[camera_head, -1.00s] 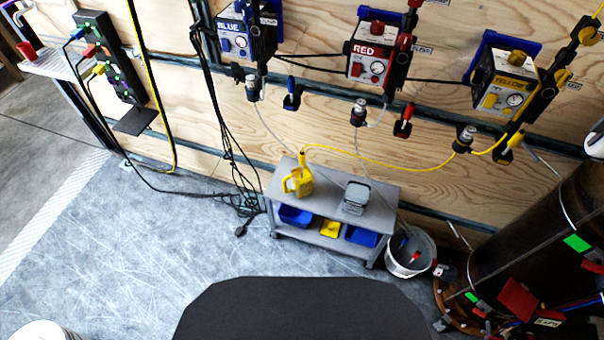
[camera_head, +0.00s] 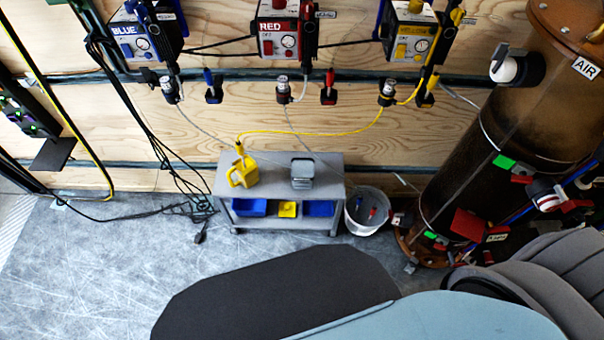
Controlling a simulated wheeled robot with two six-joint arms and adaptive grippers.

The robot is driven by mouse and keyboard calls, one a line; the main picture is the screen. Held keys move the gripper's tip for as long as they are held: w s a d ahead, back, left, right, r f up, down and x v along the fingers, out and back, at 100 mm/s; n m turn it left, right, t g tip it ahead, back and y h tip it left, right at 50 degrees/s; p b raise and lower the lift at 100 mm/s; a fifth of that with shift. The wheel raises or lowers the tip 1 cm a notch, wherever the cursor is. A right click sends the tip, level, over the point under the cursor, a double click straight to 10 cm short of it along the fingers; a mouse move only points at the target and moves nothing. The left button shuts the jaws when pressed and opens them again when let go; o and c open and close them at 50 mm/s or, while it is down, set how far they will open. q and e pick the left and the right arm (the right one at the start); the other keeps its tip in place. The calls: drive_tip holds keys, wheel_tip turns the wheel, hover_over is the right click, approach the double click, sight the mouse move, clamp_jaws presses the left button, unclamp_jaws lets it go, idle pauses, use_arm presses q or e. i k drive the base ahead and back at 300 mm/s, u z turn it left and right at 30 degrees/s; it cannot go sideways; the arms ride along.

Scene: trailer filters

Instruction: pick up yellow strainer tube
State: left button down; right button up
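A thin yellow tube (camera_head: 310,133) runs from the yellow jug (camera_head: 243,174) on the grey cart up to a fitting (camera_head: 387,92) below the yellow pump box (camera_head: 412,33). Its yellow end (camera_head: 239,148) stands upright at the jug's top; whether a strainer sits inside the jug is hidden. Neither of my grippers shows in the head view.
The grey cart (camera_head: 279,220) also carries a grey container (camera_head: 302,173), with blue and yellow bins below. A white bucket (camera_head: 362,222) holds red and blue pieces. A brown tank (camera_head: 500,130) stands right. Black cables (camera_head: 150,211) lie on the floor left of the cart.

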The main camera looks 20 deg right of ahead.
sight(239, 147)
drive_tip(key=k, duration=0.4)
drive_tip(key=u, duration=0.9)
drive_tip(key=i, duration=0.9)
drive_tip(key=z, duration=0.55)
drive_tip(key=i, duration=0.6)
drive_tip(key=z, duration=0.5)
